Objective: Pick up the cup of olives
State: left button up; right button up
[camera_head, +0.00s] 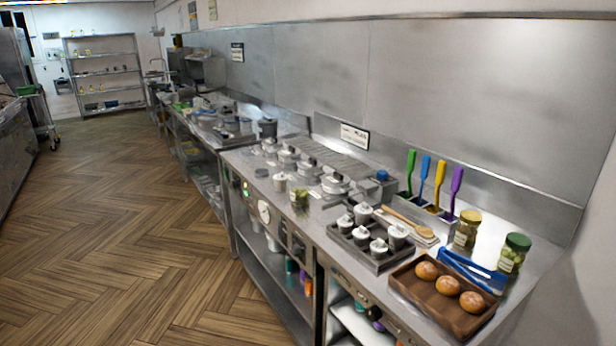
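A small clear cup with green contents, which look like olives (299,198), stands upright near the front edge of the steel counter. It is just right of a small white pot (280,182) and in front of the range's lidded pots. Two larger lidded jars with greenish contents stand at the far right: one with a yellow lid (466,232) and one with a green lid (513,256). Neither of my grippers shows in this view.
A dark tray of white lidded containers (364,260) stands right of the cup. A wooden tray (423,298) holds three buns. The wooden floor (130,230) on the left is clear.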

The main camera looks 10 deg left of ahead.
aim_at(281, 187)
jog(key=i+j+z, duration=0.15)
jog(key=j+z, duration=0.35)
jog(key=j, duration=0.45)
jog(key=j+z, duration=0.45)
jog(key=j, duration=0.85)
jog(key=i+j, duration=0.15)
jog(key=j, duration=0.2)
